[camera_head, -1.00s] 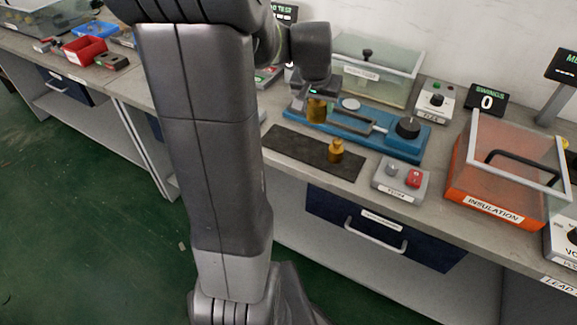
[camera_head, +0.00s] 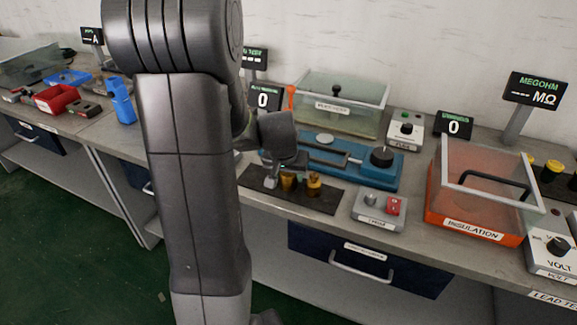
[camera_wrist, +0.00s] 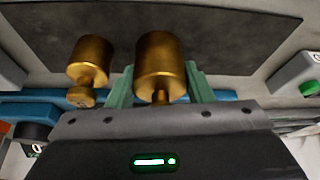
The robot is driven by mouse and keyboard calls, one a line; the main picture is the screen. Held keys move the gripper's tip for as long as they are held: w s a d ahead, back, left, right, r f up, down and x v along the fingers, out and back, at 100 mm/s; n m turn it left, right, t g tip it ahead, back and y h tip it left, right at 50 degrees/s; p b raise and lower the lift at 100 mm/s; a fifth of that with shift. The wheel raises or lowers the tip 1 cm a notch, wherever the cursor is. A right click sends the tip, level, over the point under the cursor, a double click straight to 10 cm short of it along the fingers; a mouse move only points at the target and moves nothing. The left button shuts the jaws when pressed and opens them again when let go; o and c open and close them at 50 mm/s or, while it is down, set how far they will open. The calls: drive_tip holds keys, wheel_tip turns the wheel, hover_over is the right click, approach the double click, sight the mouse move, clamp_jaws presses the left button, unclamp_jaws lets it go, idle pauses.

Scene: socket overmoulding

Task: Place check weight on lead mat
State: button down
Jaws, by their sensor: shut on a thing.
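My gripper (camera_head: 284,172) is over the dark lead mat (camera_head: 325,204), shut on a brass check weight (camera_head: 288,183). In the wrist view the held check weight (camera_wrist: 160,62) sits upright between the green fingers. A second brass weight (camera_head: 314,186) stands on the mat just right of the held one; it is also left of it in the wrist view (camera_wrist: 90,62). The two weights are close but apart. The dark mat (camera_wrist: 225,30) fills the top of the wrist view. I cannot tell whether the held weight's base touches the mat.
A blue fixture (camera_head: 360,170) with a black knob lies just behind the mat. A clear-lidded box (camera_head: 340,105) stands behind. The bench's front edge is close to the mat.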

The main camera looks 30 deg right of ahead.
idle(0.3)
drive_tip(key=shift+f, duration=0.2)
drive_tip(key=c, duration=0.7)
unclamp_jaws()
drive_tip(key=shift+r, duration=0.1)
drive_tip(key=shift+r, duration=0.2)
drive_tip(key=p+v, duration=0.1)
drive_tip(key=v, duration=1.1)
drive_tip(key=shift+f, duration=0.15)
drive_tip(key=b+x, duration=0.1)
drive_tip(key=x, duration=1.1)
drive_tip(key=shift+r, duration=0.55)
